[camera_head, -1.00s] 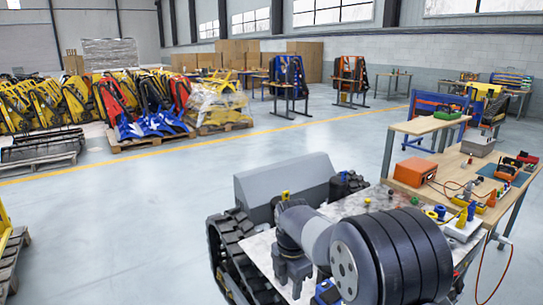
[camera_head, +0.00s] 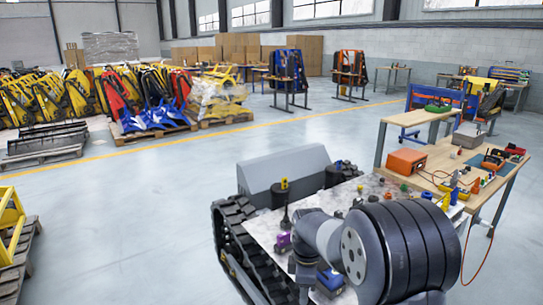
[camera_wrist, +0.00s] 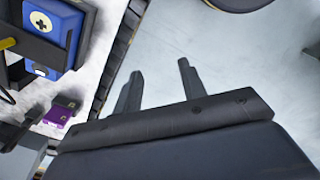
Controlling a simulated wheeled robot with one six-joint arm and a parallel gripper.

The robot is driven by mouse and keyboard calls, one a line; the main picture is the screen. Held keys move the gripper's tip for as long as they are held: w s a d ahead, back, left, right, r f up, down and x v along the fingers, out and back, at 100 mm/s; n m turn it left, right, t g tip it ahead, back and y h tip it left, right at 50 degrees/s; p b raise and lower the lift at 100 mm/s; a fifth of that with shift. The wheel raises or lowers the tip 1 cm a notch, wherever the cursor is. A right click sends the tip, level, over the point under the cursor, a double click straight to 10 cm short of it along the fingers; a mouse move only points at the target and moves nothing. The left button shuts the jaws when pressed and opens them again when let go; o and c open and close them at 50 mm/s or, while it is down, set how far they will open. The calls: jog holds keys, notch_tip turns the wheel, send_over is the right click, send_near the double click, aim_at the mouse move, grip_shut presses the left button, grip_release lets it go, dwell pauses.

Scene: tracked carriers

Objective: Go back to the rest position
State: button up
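My gripper shows in the wrist view (camera_wrist: 160,84) with its two fingers apart and nothing between them. Pale floor lies behind the fingers, beside the edge of a dark track. In the head view my arm reaches over the tracked carrier (camera_head: 262,222), and the fingers are hard to make out there. On the carrier's pale top are a purple item (camera_head: 283,242) and a blue box (camera_head: 329,281). In the wrist view the purple item (camera_wrist: 60,113) and a blue box with a cross mark (camera_wrist: 52,22) lie left of the fingers.
A wooden workbench (camera_head: 436,157) with an orange box (camera_head: 406,161) and small tools stands right of the carrier. A pallet with a yellow frame (camera_head: 12,235) is at the left edge. Open floor (camera_head: 130,220) lies between. Yellow machines (camera_head: 60,95) stand at the back left.

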jog(key=shift+s+d+f+m+p, duration=0.15)
jog(key=shift+s+d+m+p, duration=0.3)
jog(key=shift+m, duration=0.8)
jog(key=shift+s+d+f+m+p, duration=0.2)
jog(key=shift+d+m, duration=0.45)
jog(key=shift+m, duration=0.55)
jog(key=shift+s+d+f+m+p, duration=0.1)
jog(key=shift+s+d+m+p, duration=0.3)
jog(key=shift+m, duration=0.85)
jog(key=shift+w+d, duration=0.15)
jog(key=shift+r, duration=0.1)
